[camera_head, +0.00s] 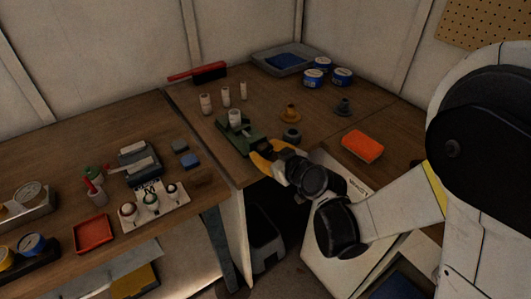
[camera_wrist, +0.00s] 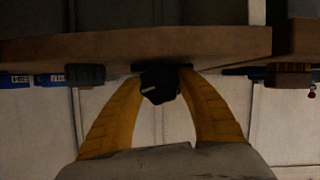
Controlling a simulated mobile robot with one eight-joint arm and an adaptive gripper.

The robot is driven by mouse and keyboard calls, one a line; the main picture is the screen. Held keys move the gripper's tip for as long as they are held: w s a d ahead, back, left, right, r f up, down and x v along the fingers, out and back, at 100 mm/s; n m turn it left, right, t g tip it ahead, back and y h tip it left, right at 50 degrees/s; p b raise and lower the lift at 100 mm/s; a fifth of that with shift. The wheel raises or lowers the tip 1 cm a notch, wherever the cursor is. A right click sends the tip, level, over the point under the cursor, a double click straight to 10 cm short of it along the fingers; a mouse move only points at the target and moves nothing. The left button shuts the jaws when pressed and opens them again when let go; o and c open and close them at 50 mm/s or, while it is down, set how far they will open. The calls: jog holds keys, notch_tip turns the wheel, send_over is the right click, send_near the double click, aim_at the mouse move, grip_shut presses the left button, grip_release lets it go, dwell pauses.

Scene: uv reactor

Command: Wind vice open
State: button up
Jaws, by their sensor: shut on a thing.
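The green vice (camera_head: 247,142) sits at the front edge of the wooden bench. A pale cylinder (camera_head: 235,117) stands upright at the vice; whether the jaws clamp it is too small to tell. My gripper (camera_head: 262,153), with yellow fingers, is at the vice's near end, by the bench edge. In the wrist view, the fingers of my gripper (camera_wrist: 161,74) close around a dark knob (camera_wrist: 159,87), which I take to be the vice's handle. The knob lies below the bench edge in that view. The vice's screw and jaw gap are hidden.
Pale cylinders (camera_head: 225,95) stand behind the vice. A dark round part (camera_head: 292,134), a brass-coloured part (camera_head: 290,113) and an orange tray (camera_head: 362,145) lie to the right. A left bench (camera_head: 60,155) carries trays and tools. Bare wood lies between the parts.

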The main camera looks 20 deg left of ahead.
jog(key=o, duration=1.2)
jog(key=v, duration=1.2)
